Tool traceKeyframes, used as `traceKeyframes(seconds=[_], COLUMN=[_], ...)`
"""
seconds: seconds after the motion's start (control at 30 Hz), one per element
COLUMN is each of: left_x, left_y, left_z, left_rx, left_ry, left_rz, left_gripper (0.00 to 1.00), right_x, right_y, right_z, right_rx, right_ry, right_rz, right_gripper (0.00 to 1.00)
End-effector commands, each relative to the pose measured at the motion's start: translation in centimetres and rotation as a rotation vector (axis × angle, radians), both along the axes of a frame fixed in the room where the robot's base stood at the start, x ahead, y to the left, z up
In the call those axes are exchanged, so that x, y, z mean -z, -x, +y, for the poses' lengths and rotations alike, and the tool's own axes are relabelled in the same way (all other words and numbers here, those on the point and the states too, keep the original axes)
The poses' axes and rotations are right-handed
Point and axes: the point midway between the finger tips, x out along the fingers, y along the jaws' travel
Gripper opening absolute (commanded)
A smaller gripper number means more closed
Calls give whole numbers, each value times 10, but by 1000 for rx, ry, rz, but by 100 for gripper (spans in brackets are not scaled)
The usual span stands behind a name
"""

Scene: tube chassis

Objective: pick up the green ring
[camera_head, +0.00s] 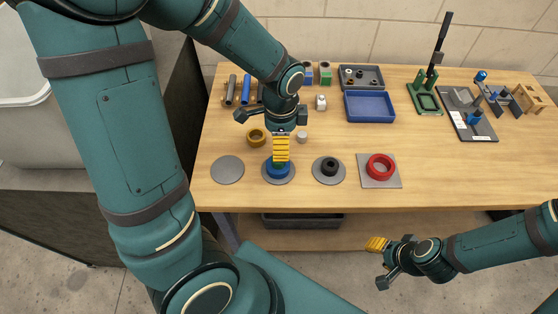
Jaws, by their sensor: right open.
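A little green shows just under my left gripper's fingertips, at the top of a blue ring (278,173) on a round grey plate. It may be the green ring, but the fingers hide most of it. My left gripper (280,160) points down with its yellow fingers over the blue ring; I cannot tell whether they are open, shut or holding something. My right gripper (374,244) is open and empty, in front of the table's front edge and away from the rings.
A brass ring (256,137), a bare grey disc (227,170), a black piece (329,166) on a disc and a red ring (380,165) on a square plate stand nearby. A blue tray (369,106) and fixtures stand behind. The table's (455,170) front right is clear.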

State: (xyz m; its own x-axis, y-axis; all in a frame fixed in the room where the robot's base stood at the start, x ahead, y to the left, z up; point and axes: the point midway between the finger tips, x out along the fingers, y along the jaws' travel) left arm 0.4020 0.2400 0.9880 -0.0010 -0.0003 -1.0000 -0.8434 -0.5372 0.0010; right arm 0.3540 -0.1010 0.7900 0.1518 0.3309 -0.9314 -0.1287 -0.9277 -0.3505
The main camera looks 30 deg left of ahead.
Motion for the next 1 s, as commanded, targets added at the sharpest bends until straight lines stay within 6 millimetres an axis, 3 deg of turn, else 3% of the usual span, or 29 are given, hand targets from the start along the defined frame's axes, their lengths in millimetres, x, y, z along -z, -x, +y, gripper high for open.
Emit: traceKeyframes(seconds=[0.27,0.6,0.9,0.93,1.0], left_x=[22,66,70,70,70], left_y=[1,8,8,7,7], left_z=[0,0,0,0,0], left_rx=[0,0,0,0,0], left_ry=[0,-1,0,0,0], left_rz=[1,3,0,0,0], left_gripper=[75,75,75,73,48], right_x=[6,19,19,19,19], right_y=[2,6,6,6,6], right_z=[0,1,1,1,1], right_rx=[-4,-10,-11,-11,-11], right_ry=[-1,-3,-4,-4,-4], right_rz=[4,13,15,15,15], right_gripper=[47,47,47,47,47])
